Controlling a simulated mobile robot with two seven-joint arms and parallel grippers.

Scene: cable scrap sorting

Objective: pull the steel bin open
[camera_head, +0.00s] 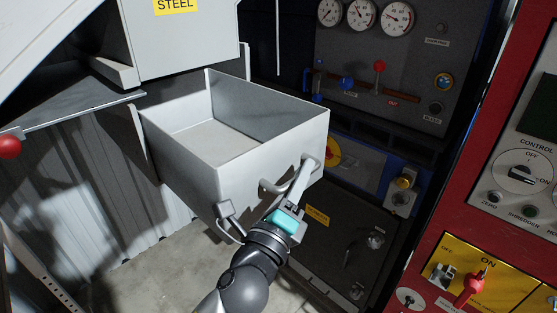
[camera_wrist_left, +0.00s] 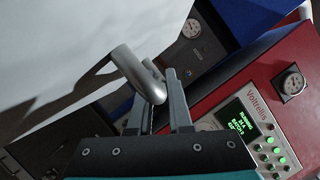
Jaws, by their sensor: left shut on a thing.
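The steel bin (camera_head: 240,175) is a light grey open-topped box. It stands out from under the housing with the yellow STEEL label (camera_head: 175,5), and its visible inside looks empty. Its bar handle (camera_head: 272,187) is on the front face and also shows in the left wrist view (camera_wrist_left: 132,72). My left gripper (camera_head: 300,183) reaches up from below in the head view and is shut on the handle. In the left wrist view its fingers (camera_wrist_left: 160,100) are around the bar's curved end. A latch-like fitting (camera_head: 230,218) is low on the front. My right gripper is in neither view.
A dark gauge panel (camera_head: 372,65) with levers stands behind and right of the bin. A red control cabinet (camera_head: 455,185) with knobs and a red lever (camera_head: 470,287) is at the right. A red ball knob (camera_head: 9,146) is at the left. Bare concrete floor (camera_head: 150,275) shows below.

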